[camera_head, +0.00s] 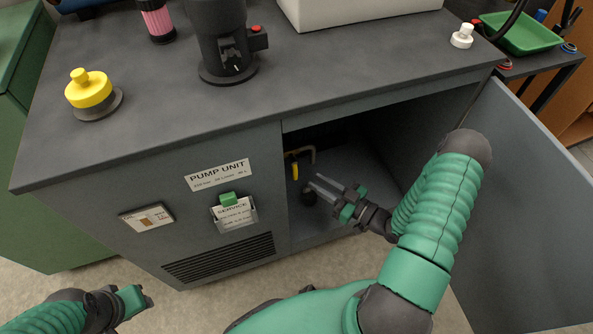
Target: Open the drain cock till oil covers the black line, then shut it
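A yellow lever (294,170) and a bent brass-coloured pipe (308,155) show inside the open cabinet of the grey pump unit (150,180); they look like the drain cock. A dark round thing (309,194) sits just below them, too shaded to make out. My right gripper (322,188) is in the cabinet opening, a little right of and below the yellow lever. Its fingers look parted and hold nothing that I can see. My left gripper (138,301) is low at the left, in front of the cabinet, its fingers unclear. I cannot make out oil or a black line.
The cabinet door (520,210) stands open at the right, beside my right arm. A framed plate (147,217) and a service card holder (235,214) are on the front. A black pump (222,40) and yellow knob (90,90) stand on top.

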